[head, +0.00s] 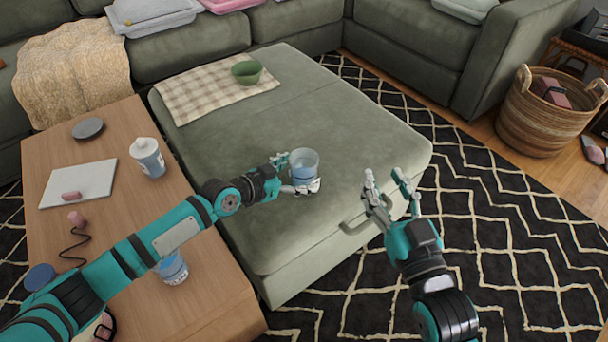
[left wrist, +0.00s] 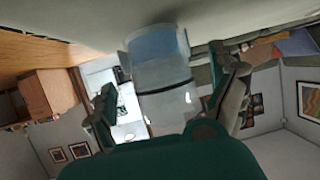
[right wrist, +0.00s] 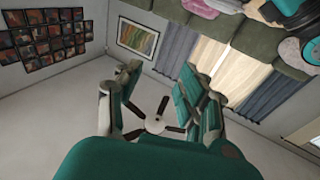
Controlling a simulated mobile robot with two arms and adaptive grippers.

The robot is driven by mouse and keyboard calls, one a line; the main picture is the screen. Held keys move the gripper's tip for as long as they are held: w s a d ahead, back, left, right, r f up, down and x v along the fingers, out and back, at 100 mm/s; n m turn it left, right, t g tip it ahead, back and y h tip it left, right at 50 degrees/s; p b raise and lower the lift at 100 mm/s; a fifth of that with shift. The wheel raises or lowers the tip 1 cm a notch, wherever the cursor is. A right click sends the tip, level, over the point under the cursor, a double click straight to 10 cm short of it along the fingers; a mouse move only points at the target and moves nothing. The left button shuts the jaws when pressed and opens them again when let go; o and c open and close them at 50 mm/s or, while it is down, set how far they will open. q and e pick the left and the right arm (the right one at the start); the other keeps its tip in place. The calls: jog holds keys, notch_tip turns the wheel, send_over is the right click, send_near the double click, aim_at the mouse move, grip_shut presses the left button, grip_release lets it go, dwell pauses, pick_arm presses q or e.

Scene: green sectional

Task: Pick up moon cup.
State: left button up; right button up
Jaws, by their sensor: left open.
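A clear glass cup with a bluish lower part (head: 304,166) stands on the green ottoman (head: 350,130), near its front right. My left gripper (head: 291,174) is open around this cup, with one finger on its far side and one on its near side. In the left wrist view the cup (left wrist: 162,80) lies between the two spread fingers (left wrist: 165,100). Finger contact cannot be told. A second clear cup with blue (head: 172,270) stands on the wooden table, partly behind my left arm. No moon mark can be made out on either cup. My right gripper (head: 388,187) is open and empty beside the ottoman's right front edge.
The wooden table (head: 110,145) holds a white bottle (head: 148,158), a tablet-like white board (head: 78,184) and a dark disc (head: 88,129). A green bowl (head: 247,72) sits on a checked cloth (head: 195,98) at the ottoman's back. A wicker basket (head: 540,118) stands at right.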

pick_arm(q)
jog(key=x, duration=0.3)
jog(key=shift+a+b, duration=0.1)
jog(key=shift+b, duration=0.3)
jog(key=c, duration=1.3)
pick_arm(e)
jog(key=r+t, duration=0.2)
jog(key=r, duration=0.1)
jog(key=s+r+t+y, duration=0.1)
jog(key=shift+a+r, duration=0.25)
jog(key=shift+r, duration=0.15)
